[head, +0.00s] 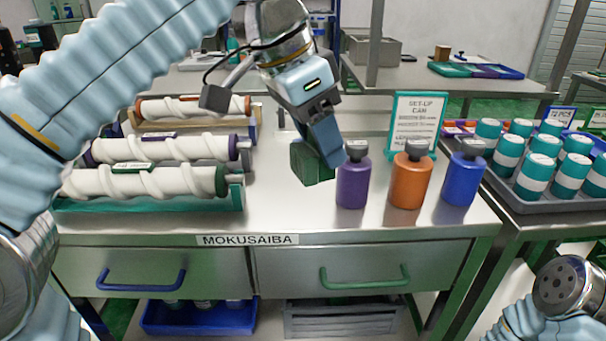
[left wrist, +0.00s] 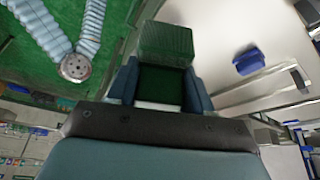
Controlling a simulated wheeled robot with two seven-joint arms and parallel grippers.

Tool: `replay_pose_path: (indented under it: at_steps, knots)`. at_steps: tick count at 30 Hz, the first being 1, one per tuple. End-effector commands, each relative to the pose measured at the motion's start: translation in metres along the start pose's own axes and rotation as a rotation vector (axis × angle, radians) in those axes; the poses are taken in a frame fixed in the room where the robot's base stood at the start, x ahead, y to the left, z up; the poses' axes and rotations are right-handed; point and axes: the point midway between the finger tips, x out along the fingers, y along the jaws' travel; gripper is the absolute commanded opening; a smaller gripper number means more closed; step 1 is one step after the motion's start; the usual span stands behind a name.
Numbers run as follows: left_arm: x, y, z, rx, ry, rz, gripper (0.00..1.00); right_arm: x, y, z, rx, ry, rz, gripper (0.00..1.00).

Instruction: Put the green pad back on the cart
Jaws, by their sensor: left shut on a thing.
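The green pad (head: 310,166) is a dark green block, held between the fingertips of my left gripper (head: 322,150). In the left wrist view the pad (left wrist: 165,45) sits between the two blue fingers, its far end sticking out beyond them. My left gripper is shut on it and points down over the steel top of the cart (head: 275,200), just left of the purple bottle. I cannot tell whether the pad touches the top. My right gripper is not in view.
A purple bottle (head: 352,182), an orange bottle (head: 410,180) and a blue bottle (head: 463,180) stand right of the pad. White spiral rollers (head: 145,182) lie on racks at left. A sign (head: 416,120) stands behind. The front middle of the top is clear.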

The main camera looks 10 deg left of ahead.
Motion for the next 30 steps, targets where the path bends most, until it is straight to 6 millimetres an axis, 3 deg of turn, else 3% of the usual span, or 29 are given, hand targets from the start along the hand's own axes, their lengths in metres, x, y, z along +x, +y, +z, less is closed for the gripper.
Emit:
replay_pose_path:
  at_steps: [3,9,14,18,22,30]
  knots:
    - [0.017,-0.035,0.001,-0.007,-0.003,0.000,0.15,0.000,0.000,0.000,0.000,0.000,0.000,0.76]
    - [0.050,-0.062,0.009,-0.002,-0.001,0.001,0.15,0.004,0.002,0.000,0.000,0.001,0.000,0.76]
    - [0.059,-0.070,0.011,0.000,0.000,0.000,0.15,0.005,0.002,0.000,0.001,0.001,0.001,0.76]
    - [0.078,-0.086,0.017,-0.003,-0.002,-0.001,0.15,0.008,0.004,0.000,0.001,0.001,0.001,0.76]
    - [0.098,-0.084,0.025,0.000,-0.001,0.000,0.15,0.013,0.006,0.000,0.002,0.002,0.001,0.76]
    - [0.104,-0.084,0.027,0.001,-0.001,0.000,0.15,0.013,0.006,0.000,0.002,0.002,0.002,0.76]
